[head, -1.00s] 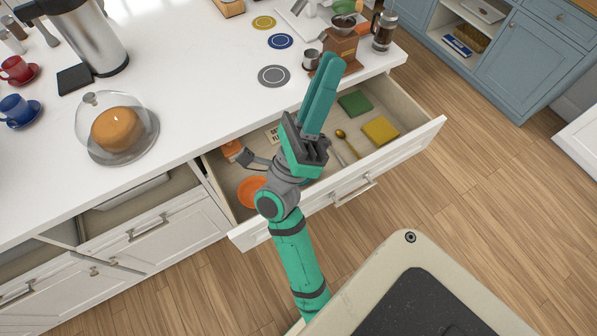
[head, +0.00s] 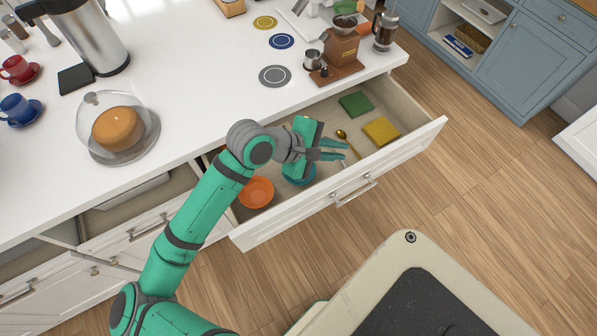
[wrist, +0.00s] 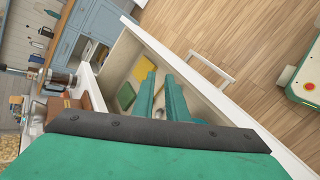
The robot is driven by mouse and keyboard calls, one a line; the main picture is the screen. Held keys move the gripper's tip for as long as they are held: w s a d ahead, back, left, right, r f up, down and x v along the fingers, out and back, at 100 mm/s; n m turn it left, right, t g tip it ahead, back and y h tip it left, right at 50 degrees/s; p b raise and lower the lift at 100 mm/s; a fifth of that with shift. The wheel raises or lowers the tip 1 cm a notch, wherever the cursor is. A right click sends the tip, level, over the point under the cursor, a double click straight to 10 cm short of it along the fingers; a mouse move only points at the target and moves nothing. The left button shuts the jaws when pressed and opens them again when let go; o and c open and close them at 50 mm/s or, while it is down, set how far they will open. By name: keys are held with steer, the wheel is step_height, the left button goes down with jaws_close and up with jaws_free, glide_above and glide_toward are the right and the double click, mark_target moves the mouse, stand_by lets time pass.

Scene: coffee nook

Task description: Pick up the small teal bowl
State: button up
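The small teal bowl (head: 298,177) sits in the open drawer (head: 400,148), right of an orange bowl (head: 257,192). My arm and gripper partly cover it in the head view. My gripper (head: 343,150) is over the drawer, its fingers pointing right, past the bowl. The fingers also show in the wrist view (wrist: 163,82); they are apart, with nothing held between them. The teal bowl cannot be made out in the wrist view.
The drawer also holds a green cloth (head: 355,103), a yellow cloth (head: 381,130) and a gold spoon (head: 346,140). A coffee grinder (head: 340,50) and a cake under a glass dome (head: 117,130) stand on the white counter. The drawer's front panel borders the near side.

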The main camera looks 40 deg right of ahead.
steer(key=w+a+f+m+t+y, duration=0.25)
steer(key=w+a+f+y, duration=0.25)
steer(key=w+a+f, duration=0.55)
glide_above(288, 180)
steer(key=a, duration=0.2)
steer(key=f, duration=0.1)
steer(key=f+t, duration=0.1)
steer(key=shift+s+f, duration=0.25)
steer(key=shift+f, duration=0.05)
steer(key=shift+w+x, duration=0.2)
steer(key=shift+x, duration=3)
steer(key=shift+a+f, duration=0.1)
steer(key=shift+a, duration=0.05)
jaws_close()
